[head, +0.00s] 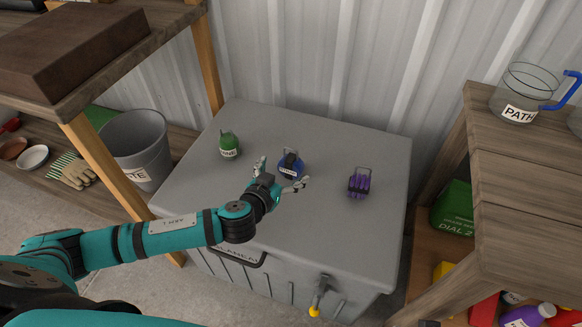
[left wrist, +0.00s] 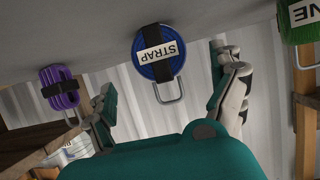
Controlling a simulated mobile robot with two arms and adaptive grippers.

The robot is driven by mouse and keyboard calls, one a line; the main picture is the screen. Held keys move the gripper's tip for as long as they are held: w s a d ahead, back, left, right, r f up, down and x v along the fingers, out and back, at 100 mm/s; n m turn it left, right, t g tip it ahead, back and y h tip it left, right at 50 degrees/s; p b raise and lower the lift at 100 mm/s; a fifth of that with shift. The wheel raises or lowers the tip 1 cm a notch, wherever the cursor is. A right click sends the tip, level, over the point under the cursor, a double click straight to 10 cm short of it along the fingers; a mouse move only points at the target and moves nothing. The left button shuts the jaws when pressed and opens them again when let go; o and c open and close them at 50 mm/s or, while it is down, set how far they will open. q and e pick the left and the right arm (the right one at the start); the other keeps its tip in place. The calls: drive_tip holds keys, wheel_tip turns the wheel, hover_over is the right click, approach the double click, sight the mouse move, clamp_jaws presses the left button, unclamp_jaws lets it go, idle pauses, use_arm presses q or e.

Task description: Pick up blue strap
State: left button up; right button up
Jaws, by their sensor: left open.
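The blue strap (head: 291,166) is a rolled blue coil with a black band, a white label and a metal loop. It lies on top of the grey chest (head: 330,140). In the left wrist view the blue strap (left wrist: 158,55) shows its label "STRAP" upside down, ahead of and between my fingers. My left gripper (head: 282,175) is open, with one finger on each side of the strap in the head view. No contact with the strap is visible. In the left wrist view the left gripper (left wrist: 168,98) is empty. My right gripper is not in view.
A green coil (head: 229,145) lies left of the blue strap and a purple coil (head: 359,183) lies right of it. A wooden shelf (head: 190,45) stands left, a wooden bench (head: 530,190) right. A corrugated wall is behind. The chest top between the coils is clear.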

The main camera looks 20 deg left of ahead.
sight(288, 168)
use_arm(q)
drive_tip(key=shift+b+x, duration=0.65)
drive_tip(key=shift+x, duration=2.55)
drive_tip(key=shift+s+a+f, duration=0.1)
drive_tip(key=shift+f, duration=0.05)
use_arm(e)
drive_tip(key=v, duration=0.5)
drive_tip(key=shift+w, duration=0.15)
use_arm(q)
drive_tip(key=c, duration=1.3)
